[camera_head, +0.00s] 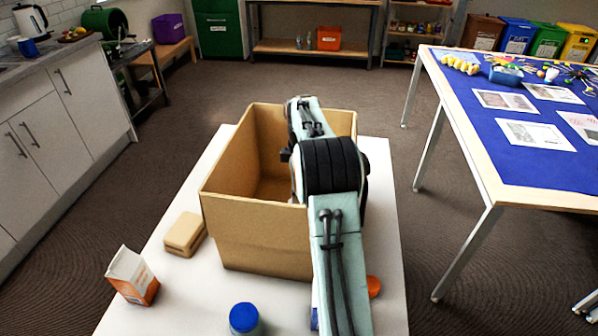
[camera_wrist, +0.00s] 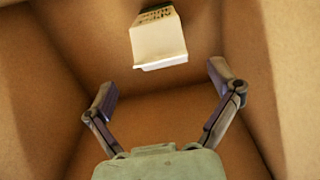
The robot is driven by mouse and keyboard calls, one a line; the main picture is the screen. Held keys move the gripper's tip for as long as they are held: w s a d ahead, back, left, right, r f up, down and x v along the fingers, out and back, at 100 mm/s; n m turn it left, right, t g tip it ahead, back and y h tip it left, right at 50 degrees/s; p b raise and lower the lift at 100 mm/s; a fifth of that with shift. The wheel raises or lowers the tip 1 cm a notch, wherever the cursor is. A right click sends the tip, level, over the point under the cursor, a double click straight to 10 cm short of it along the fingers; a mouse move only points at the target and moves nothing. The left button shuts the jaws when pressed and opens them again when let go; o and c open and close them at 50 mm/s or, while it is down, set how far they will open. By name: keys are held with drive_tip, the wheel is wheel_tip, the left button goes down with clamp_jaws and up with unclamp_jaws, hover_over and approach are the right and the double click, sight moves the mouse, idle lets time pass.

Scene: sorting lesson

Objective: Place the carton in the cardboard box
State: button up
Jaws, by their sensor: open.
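The cardboard box (camera_head: 255,232) stands open on the white table, with my arm reaching down into it. My gripper (camera_wrist: 163,88) shows in the wrist view inside the box, its two fingers spread wide and nothing between them. A cream carton-like container (camera_wrist: 158,42) with dark green print at one end is inside the box, beyond the fingertips and apart from them. The box walls hide it in the head view. A white and orange carton (camera_head: 133,275) stands on the table, left of the box and outside it. My gripper is hidden in the head view.
A tan block-like container (camera_head: 185,234) lies left of the box. A blue-lidded jar (camera_head: 244,319) stands in front of it. An orange round thing (camera_head: 374,287) is partly hidden by my arm. A blue-topped table (camera_head: 480,130) stands apart at the right.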

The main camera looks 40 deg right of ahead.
wheel_tip(320, 180, up, 6)
drive_tip(key=shift+f, duration=0.1)
drive_tip(key=s+a+r+m, duration=0.25)
drive_tip(key=s+a, duration=0.35)
drive_tip(key=a, duration=0.3)
drive_tip(key=s+a+r+m, duration=0.2)
drive_tip(key=s+a+r, duration=0.2)
drive_tip(key=s+a, duration=0.3)
drive_tip(key=s+a+f+m, duration=0.1)
drive_tip(key=s+a+f, duration=0.2)
drive_tip(key=s, duration=0.5)
drive_tip(key=s+a+f+m, duration=0.2)
drive_tip(key=s+a+f, duration=0.1)
drive_tip(key=s+a, duration=0.3)
drive_tip(key=shift+s+y, duration=0.4)
drive_tip(key=shift+s, duration=0.65)
